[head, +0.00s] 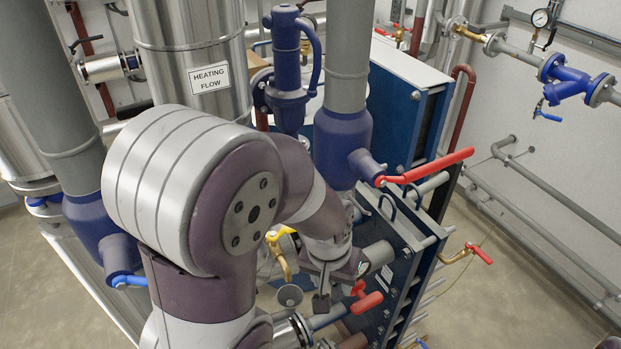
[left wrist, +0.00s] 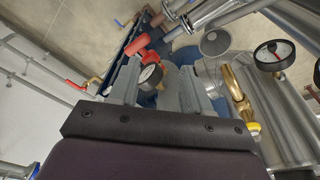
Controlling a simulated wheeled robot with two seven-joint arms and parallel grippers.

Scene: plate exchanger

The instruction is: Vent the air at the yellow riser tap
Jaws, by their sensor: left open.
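The yellow riser tap (head: 274,237) shows in the head view just right of my left arm's elbow, with a yellow handle and a brass spout bending down. A small grey cup (head: 290,296) sits below the spout. In the left wrist view a brass fitting (left wrist: 232,85) with a yellow part (left wrist: 253,128) lies right of the fingers, and the cup (left wrist: 214,42) is beyond them. My left gripper (head: 328,287) is right of the tap and apart from it. Its fingers (left wrist: 165,78) are spread with nothing clearly held. My right gripper is out of view.
A red-handled lever (head: 430,167) on a blue valve sticks out above my wrist. Another red handle (head: 366,303) is close right of the gripper. The blue plate exchanger (head: 400,235) stands right. Grey and steel pipes crowd the left; the floor (head: 510,280) at right is clear.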

